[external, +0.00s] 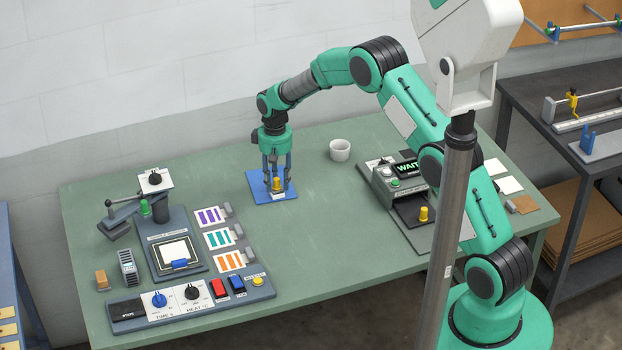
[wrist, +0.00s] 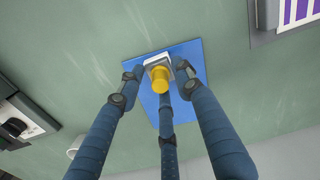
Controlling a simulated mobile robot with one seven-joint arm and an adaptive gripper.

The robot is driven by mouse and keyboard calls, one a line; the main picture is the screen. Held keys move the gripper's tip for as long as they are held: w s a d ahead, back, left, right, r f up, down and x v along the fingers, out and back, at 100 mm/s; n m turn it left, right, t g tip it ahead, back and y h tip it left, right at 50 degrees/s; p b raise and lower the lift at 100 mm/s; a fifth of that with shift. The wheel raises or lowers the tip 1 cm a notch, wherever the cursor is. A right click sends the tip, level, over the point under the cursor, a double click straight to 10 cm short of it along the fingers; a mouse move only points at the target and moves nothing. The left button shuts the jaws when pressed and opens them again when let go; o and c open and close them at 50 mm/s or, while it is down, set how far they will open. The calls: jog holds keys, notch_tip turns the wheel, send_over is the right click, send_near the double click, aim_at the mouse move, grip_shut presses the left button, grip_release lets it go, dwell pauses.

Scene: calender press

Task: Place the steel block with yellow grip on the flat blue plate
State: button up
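The steel block with yellow grip (external: 277,186) is upright over the front part of the flat blue plate (external: 257,181) and appears to rest on it. In the wrist view, its yellow grip (wrist: 160,80) points toward the camera and its pale steel body lies near the top edge of the blue plate (wrist: 190,110). My gripper (external: 277,187) points straight down with its three fingers around the block. In the wrist view, the fingertips (wrist: 161,76) are close beside the steel body; whether they touch it is unclear.
A white cup (external: 340,150) stands right of the plate. A machine with a WAIT display (external: 407,168) is farther right, with another yellow-topped piece (external: 423,214) on its dark bed. Striped cards (external: 212,216) and a control panel (external: 190,300) are at front left. The table middle is clear.

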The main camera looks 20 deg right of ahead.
notch_tip(320, 180, up, 12)
jog(key=p, duration=0.1)
dwell(0.5)
jog(key=shift+r, duration=0.1)
dwell(0.5)
jog(key=shift+r, duration=0.15)
notch_tip(320, 180, up, 17)
jog(key=t, duration=0.1)
send_over(278, 178)
jog(key=s+d, duration=0.8)
jog(key=s, duration=0.1)
jog(key=s+d+r+m+t, duration=0.2)
jog(key=s+d+r, duration=0.5)
jog(key=s+r, duration=0.35)
jog(key=s+d+t, duration=0.1)
jog(key=s+d, duration=0.2)
jog(key=s, duration=0.7)
jog(key=s+d+m, duration=0.1)
jog(key=s+d, duration=0.3)
jog(key=s, duration=0.7)
jog(key=s+d+t, duration=0.1)
jog(key=s+d, duration=0.2)
jog(key=s, duration=0.7)
jog(key=shift+s+d+r+m+t, duration=0.15)
jog(key=shift+d+r+m+t, duration=0.15)
jog(key=shift+r+m, duration=0.15)
